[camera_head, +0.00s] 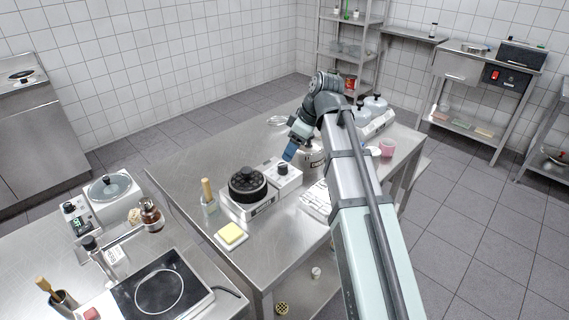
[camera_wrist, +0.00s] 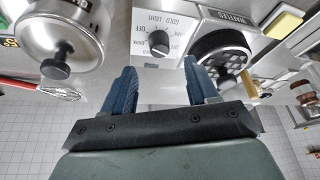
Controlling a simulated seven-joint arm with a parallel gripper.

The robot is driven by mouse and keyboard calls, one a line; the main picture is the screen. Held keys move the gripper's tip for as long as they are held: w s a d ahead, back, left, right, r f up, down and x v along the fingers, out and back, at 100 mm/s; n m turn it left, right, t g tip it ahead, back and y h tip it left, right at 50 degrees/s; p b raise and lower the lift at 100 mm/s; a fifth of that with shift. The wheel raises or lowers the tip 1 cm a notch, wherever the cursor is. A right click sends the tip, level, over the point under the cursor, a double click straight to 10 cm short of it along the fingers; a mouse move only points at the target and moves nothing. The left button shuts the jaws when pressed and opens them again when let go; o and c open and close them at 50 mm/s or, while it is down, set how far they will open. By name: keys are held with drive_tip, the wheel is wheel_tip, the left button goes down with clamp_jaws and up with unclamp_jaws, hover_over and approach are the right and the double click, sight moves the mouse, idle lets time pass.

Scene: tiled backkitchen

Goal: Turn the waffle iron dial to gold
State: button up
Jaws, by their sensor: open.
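The waffle iron (camera_head: 248,186) is a black round plate on a steel base on the middle table, and it shows partly in the wrist view (camera_wrist: 222,48). To its right is a white control box (camera_head: 290,180) with a black dial (camera_head: 282,169). In the wrist view the dial (camera_wrist: 160,43) is ringed by words including LIGHT, GOLD and OFF. I cannot tell clearly which word its pointer faces. My gripper (camera_wrist: 161,72) is open and empty, its blue fingers apart and short of the dial. In the head view my gripper (camera_head: 289,154) hangs just above and behind the box.
A whisk (camera_head: 277,121) lies behind. The table's back left is clear.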

sight(284, 165)
drive_tip(key=shift+x, duration=3.65)
drive_tip(key=shift+c, duration=0.2)
drive_tip(key=c, duration=1)
drive_tip(key=shift+o, duration=0.2)
